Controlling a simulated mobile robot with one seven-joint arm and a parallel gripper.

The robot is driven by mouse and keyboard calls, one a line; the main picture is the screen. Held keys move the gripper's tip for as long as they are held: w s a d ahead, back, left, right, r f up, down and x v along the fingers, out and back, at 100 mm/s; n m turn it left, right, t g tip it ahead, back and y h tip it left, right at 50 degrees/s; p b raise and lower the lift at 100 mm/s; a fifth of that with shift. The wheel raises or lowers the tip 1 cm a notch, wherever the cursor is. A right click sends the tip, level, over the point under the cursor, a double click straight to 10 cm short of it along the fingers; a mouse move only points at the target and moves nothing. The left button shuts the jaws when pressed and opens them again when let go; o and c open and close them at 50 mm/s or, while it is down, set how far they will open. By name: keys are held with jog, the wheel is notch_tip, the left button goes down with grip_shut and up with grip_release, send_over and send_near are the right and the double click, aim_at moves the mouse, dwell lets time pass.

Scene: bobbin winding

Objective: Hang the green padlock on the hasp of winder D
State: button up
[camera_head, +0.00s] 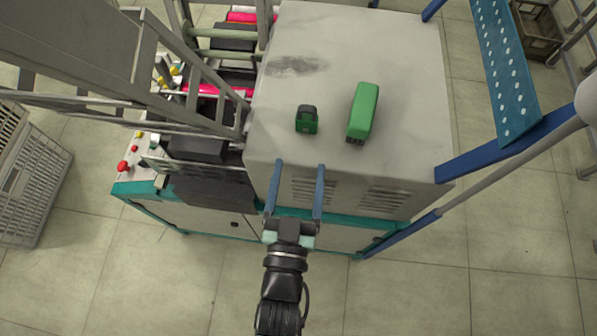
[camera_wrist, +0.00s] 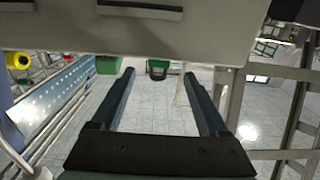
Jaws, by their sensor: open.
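The green padlock (camera_head: 307,126), with a dark shackle, is on the grey cabinet top (camera_head: 400,50), near its front edge. It looks upright. In the wrist view, which appears upside down, the padlock (camera_wrist: 157,72) shows partly at the cabinet edge, between my fingertips in the picture. My gripper (camera_head: 299,165) is open and empty, its two blue fingers pointing toward the padlock from the cabinet's front side. The fingertips appear short of the padlock. I cannot make out a hasp or a label for winder D in either view.
A larger green block-like object (camera_head: 364,110) stands right of the padlock. A machine with metal framework and pink rolls (camera_head: 215,90) adjoins the cabinet on the left. A blue perforated step (camera_head: 503,70) and rails stand at right. A grey crate (camera_head: 35,180) is far left. Tiled floor in front is clear.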

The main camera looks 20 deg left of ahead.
aim_at(305, 129)
jog(key=shift+w+a+b, duration=0.25)
jog(key=shift+w+a, duration=0.05)
jog(key=shift+w, duration=1.1)
jog(key=shift+w+a+b, duration=0.25)
jog(key=shift+w, duration=1.1)
jog(key=shift+w+a+b, duration=0.25)
jog(key=shift+w+a, duration=0.05)
jog(key=shift+w, duration=1.1)
grip_shut()
notch_tip(305, 129, up, 5)
jog(key=p, duration=0.4)
jog(key=shift+r+p, duration=0.15)
jog(key=shift+p, duration=0.2)
